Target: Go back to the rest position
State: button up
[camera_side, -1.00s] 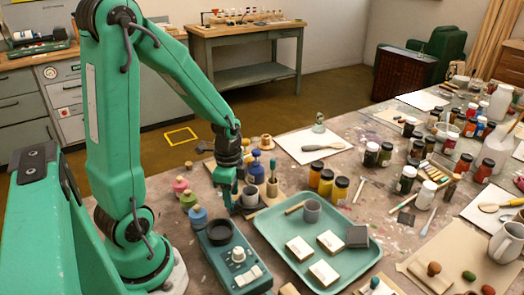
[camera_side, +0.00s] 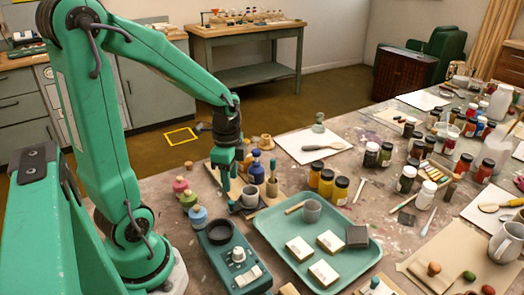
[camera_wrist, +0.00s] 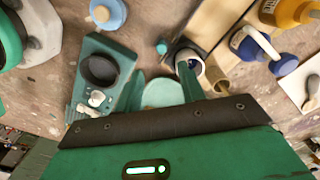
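My gripper (camera_side: 230,196) hangs pointing down, just left of a small grey cup (camera_side: 250,196) on a dark square pad beside the grey-green control box (camera_side: 238,258). In the wrist view my gripper's two green fingers (camera_wrist: 163,84) stand apart, with nothing seen held between them. The right finger overlaps a pale round cup (camera_wrist: 197,68) there; I cannot tell whether they touch. The control box with its dark round well (camera_wrist: 100,70) shows at the left of the wrist view.
A teal tray (camera_side: 268,226) with a grey cup and several pale blocks lies to the right. Blue (camera_side: 198,216), green and pink bottles stand close left of my gripper. A blue bottle (camera_side: 256,170) stands behind. Several paint jars crowd the right side.

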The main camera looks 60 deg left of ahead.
jog(key=shift+r, duration=0.1)
jog(key=s+d+r+n+t, duration=0.4)
jog(key=d+r+n, duration=0.5)
jog(key=r, duration=0.4)
jog(key=shift+d+t, duration=0.5)
jog(key=shift+t, duration=0.3)
